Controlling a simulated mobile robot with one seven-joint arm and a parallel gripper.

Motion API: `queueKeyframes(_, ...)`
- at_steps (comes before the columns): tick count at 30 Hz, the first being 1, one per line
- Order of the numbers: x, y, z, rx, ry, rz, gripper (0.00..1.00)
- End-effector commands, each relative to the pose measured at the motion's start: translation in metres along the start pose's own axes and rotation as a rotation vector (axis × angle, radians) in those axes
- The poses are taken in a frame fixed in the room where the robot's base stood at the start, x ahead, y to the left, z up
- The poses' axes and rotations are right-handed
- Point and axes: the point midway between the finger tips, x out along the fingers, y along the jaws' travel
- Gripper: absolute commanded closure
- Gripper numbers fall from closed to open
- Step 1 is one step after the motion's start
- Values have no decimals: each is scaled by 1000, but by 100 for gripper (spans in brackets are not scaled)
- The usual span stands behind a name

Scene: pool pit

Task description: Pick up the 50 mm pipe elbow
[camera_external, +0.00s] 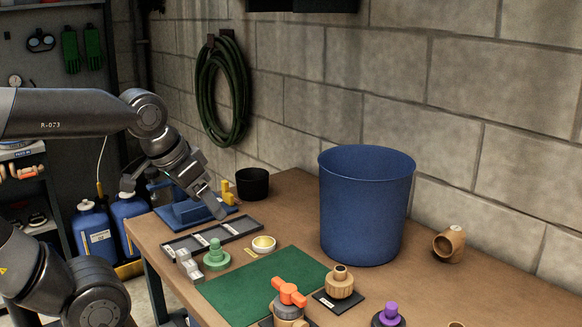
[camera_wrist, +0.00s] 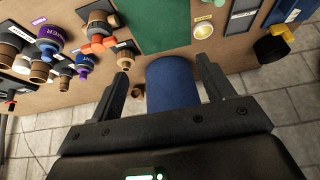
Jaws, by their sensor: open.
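A tan pipe elbow (camera_external: 448,243) lies on the bench at the right, near the block wall, with a round open end facing left. In the wrist view, a small tan piece (camera_wrist: 137,92) beside my left finger looks like this elbow, partly hidden. Its size marking cannot be read. My gripper (camera_external: 219,213) is at the left end of the bench, above the dark divided tray, far from the elbow. In the wrist view my gripper (camera_wrist: 162,66) is open, with nothing held between its fingers.
A tall blue bin (camera_external: 366,210) stands between my gripper and the elbow. A black pot (camera_external: 252,184) stands behind.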

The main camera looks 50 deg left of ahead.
Motion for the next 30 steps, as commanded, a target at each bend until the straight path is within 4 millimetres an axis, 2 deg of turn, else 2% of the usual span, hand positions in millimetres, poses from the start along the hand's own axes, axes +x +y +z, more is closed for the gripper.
queueKeyframes(8, -1, 0, -1, 0, 0, 0, 21)
queueKeyframes(11, -12, 0, -7, 0, 3, 0, 21)
queueKeyframes(14, -36, 0, -21, 0, 6, 0, 21)
queueKeyframes(15, -49, 0, -28, 0, 7, 0, 21)
queueKeyframes(23, -56, 10, -108, -1, -18, 11, 21)
queueKeyframes(30, -51, 28, -196, -3, -35, 19, 21)
